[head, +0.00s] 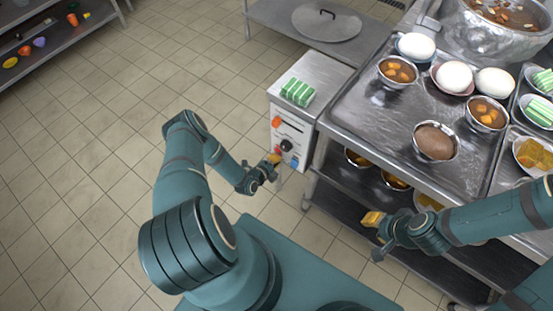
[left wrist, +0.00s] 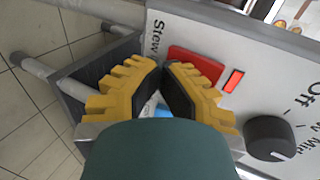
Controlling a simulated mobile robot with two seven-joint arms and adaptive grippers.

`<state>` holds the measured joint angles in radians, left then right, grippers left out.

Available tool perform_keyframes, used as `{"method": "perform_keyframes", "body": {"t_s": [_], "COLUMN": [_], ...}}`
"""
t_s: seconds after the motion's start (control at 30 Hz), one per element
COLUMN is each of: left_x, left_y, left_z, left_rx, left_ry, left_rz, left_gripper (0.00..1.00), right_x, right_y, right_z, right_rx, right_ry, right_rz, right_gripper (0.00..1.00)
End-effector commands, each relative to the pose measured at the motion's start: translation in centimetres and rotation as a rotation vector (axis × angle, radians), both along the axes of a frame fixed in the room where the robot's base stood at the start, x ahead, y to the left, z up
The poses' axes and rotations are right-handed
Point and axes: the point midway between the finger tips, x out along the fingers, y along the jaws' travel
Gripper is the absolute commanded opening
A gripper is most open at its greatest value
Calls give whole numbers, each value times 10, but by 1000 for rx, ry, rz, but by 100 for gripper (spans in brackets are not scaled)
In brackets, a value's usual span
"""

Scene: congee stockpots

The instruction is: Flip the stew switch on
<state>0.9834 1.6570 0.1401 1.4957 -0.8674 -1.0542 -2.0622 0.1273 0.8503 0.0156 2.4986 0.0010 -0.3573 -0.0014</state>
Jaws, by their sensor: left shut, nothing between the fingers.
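The stew switch is a red rocker (left wrist: 198,62) beside the printed word "Stew" on a white panel in the left wrist view. Its lower part is hidden behind a yellow finger. My left gripper (left wrist: 163,70) is shut and empty, with its tips close to the switch; I cannot tell whether they touch it. In the head view the left gripper (head: 274,158) is at the lower front of the control box (head: 312,75). My right gripper (head: 373,218) is beside the lower shelf of the steel table; its finger state is unclear.
A black knob (left wrist: 270,138) and a narrow red strip (left wrist: 234,81) are on the same panel. An orange switch (head: 276,122) is higher on the box. A green-striped item (head: 297,92) lies on top. The steel table (head: 365,110) holds bowls and a pot. Tiled floor is open left.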

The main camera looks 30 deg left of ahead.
Motion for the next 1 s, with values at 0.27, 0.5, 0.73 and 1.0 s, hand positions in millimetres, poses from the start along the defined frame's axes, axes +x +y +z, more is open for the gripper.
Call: {"method": "perform_keyframes", "body": {"t_s": [0.27, 0.5, 0.73, 1.0], "left_x": [4, 3, 3, 7], "left_y": [0, 0, 0, 5], "left_z": [14, 20, 19, 19], "left_rx": [2, 2, 2, 2], "left_ry": [-9, -10, -10, -9], "left_rz": [-1, -1, -1, -1], "left_gripper": [0, 0, 0, 0], "right_x": [1, 1, 1, -2], "right_y": [0, 0, 0, 0], "right_z": [10, 15, 14, 12], "right_rx": [0, 0, 0, 1], "right_ry": [-2, -2, -2, 4], "right_rz": [-1, -1, -1, 0], "right_gripper": [34, 34, 34, 34]}}
